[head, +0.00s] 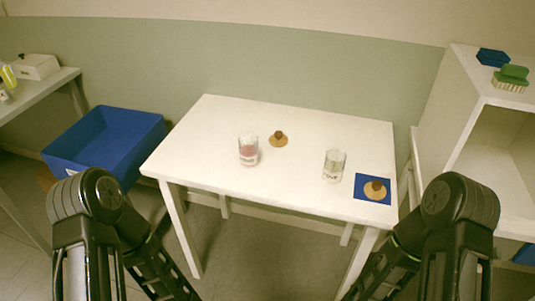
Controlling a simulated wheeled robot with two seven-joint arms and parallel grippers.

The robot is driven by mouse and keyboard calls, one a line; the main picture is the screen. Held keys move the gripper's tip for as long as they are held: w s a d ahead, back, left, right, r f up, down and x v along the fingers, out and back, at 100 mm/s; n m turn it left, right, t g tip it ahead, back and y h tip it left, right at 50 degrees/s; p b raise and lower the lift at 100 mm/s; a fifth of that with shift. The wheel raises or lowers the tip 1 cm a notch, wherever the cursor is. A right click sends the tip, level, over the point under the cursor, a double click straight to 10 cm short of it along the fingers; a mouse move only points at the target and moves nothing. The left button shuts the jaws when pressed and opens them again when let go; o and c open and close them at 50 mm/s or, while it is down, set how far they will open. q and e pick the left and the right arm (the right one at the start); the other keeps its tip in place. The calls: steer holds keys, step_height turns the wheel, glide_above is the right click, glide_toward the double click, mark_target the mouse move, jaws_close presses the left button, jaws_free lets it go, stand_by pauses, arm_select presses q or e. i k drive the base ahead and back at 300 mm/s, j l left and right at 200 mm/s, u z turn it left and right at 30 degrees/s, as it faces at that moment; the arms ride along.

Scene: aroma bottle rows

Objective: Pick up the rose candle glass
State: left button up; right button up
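The rose candle glass (249,150) looks like a clear glass with pink contents and a pale label. It stands upright on the white table (225,115), left of the table's middle. A second candle glass (334,166) with whitish contents and a label stands upright to its right. Both of my arms show at the bottom left and bottom right, in front of the table and apart from both glasses. I cannot make out the fingertips of either gripper.
A round tan piece with a brown knob (278,139) lies beside the rose glass. A similar piece (375,190) lies on a blue square (362,197) at the right. A blue bin (105,140) stands left, a white shelf (460,110) right. The table's back is clear.

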mark_target(249, 151)
steer(key=j+z, duration=0.15)
steer(key=z, duration=0.3)
steer(key=i+j+z, duration=0.1)
steer(key=z, duration=0.3)
steer(key=j+z, duration=0.2)
steer(key=z, duration=0.25)
steer(key=j+z, duration=0.15)
steer(key=z, duration=0.3)
steer(key=k+j+z, duration=0.1)
steer(key=z, duration=0.35)
steer(key=k+j+z, duration=0.4)
steer(key=j, duration=0.25)
steer(key=k+j+z, duration=0.35)
steer(key=k+j, duration=0.55)
steer(key=j, duration=0.1)
